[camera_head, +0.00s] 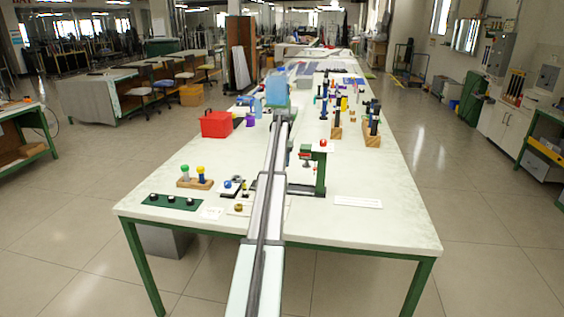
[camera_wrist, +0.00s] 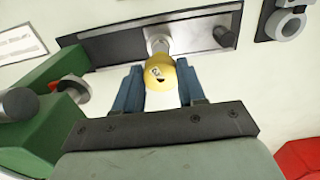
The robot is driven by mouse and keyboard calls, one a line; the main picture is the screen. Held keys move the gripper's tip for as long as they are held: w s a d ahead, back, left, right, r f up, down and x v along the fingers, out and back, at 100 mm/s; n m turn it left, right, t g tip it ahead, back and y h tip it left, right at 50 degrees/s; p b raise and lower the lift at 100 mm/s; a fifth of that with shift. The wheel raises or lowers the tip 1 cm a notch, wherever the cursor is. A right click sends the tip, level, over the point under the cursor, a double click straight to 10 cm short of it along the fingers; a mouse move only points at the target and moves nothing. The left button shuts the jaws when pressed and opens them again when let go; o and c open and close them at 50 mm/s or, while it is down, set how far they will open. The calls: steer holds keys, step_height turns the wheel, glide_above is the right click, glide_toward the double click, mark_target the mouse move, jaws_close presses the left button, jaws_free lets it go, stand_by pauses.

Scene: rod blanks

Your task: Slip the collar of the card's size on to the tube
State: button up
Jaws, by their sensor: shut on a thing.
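In the wrist view, my gripper (camera_wrist: 160,88) has its two blue fingers on either side of a rounded yellow piece (camera_wrist: 159,75) with a small dark mark, and is shut on it. I cannot tell whether this is a collar. Just beyond it, a short pale metal tube (camera_wrist: 157,42) shows on a dark and silver plate (camera_wrist: 110,46). The yellow piece overlaps the tube's end, so contact is unclear. In the head view, my arm hides the gripper and most of that fixture.
A green stand (camera_head: 320,172) is right of my arm and also shows in the wrist view (camera_wrist: 62,85). A red box (camera_head: 216,124), a green strip with dark rings (camera_head: 171,205) and a wooden peg block (camera_head: 203,184) are left. The near right table is mostly clear.

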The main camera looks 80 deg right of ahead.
steer(key=shift+f, duration=0.65)
stand_by(1.8)
steer(key=o, duration=1.4)
steer(key=shift+o, duration=0.2)
steer(key=shift+r, duration=0.15)
steer(key=shift+r, duration=3.85)
